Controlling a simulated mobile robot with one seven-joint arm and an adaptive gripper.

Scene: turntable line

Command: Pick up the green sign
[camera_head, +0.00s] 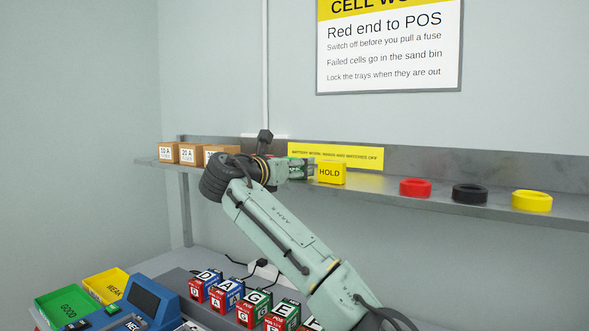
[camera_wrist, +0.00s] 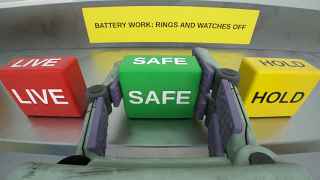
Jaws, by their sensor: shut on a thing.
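The green sign (camera_wrist: 160,88), a block lettered SAFE, stands upright in the middle of the wrist view. My gripper (camera_wrist: 160,100) is shut on it, with one purple-padded finger at each side. In the head view my gripper (camera_head: 298,168) is at the shelf and mostly hides the green sign. I cannot tell whether the sign rests on the shelf or is just clear of it.
A red LIVE sign (camera_wrist: 44,87) stands to the left and a yellow HOLD sign (camera_wrist: 278,87) to the right, close to my fingers. The shelf (camera_head: 375,192) also bears boxes (camera_head: 192,153) and red (camera_head: 415,187), black (camera_head: 469,193) and yellow (camera_head: 532,200) rings.

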